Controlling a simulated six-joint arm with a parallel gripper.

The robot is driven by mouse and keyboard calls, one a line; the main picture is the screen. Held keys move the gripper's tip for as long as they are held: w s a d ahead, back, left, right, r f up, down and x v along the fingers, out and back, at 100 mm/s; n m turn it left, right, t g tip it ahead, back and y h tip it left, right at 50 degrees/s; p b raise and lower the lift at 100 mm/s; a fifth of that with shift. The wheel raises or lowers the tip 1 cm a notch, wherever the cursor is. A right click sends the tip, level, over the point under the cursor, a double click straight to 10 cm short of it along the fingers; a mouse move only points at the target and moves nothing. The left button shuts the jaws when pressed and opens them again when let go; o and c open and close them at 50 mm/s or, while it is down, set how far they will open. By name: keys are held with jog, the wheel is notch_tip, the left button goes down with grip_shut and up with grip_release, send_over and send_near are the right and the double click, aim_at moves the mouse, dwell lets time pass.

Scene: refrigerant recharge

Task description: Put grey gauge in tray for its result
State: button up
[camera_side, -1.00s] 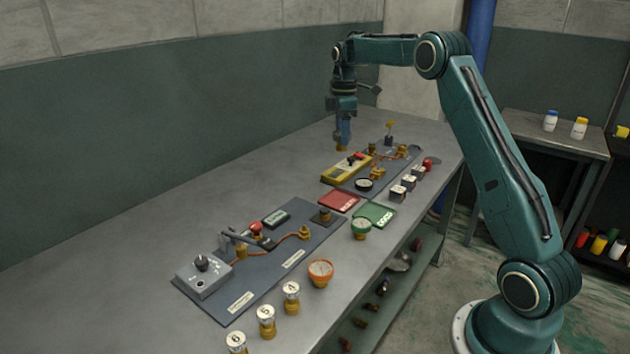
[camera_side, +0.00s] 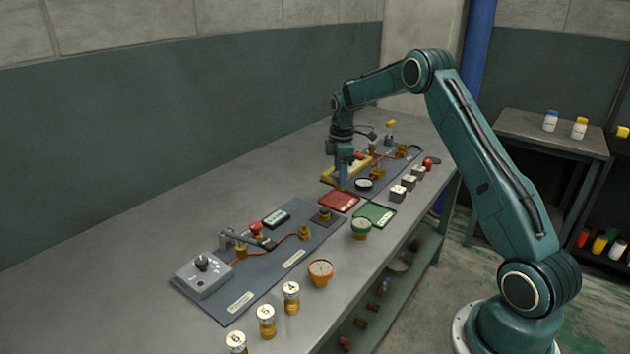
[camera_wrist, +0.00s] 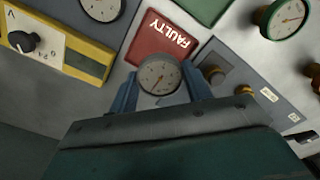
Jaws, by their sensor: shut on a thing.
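My gripper (camera_wrist: 161,92) is shut on the grey gauge (camera_wrist: 159,76), a round white dial with a grey rim. In the wrist view the gauge is between the two blue fingers, overlapping the lower edge of the red FAULTY tray (camera_wrist: 152,38). In the side view my gripper (camera_side: 342,183) is low, just behind the red tray (camera_side: 338,203). The gauge is mostly hidden there, and I cannot tell whether it touches anything. The green GOOD tray (camera_side: 375,215) lies right of the red one. Both trays look empty; its edge also shows in the wrist view (camera_wrist: 207,8).
A yellow meter (camera_side: 331,181) and a dark-rimmed gauge (camera_side: 364,184) stand close behind my gripper. A green gauge (camera_side: 361,228) and an orange gauge (camera_side: 320,272) stand near the front edge. A panel with a grey control box (camera_side: 203,275) lies left. The bench along the wall is clear.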

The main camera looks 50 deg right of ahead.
jog(key=shift+f, duration=2.1)
jog(key=shift+f, duration=0.1)
jog(key=o, duration=0.9)
jog(key=shift+o, duration=0.2)
notch_tip(320, 180, up, 11)
jog(key=shift+f, duration=0.1)
jog(key=shift+r, duration=0.75)
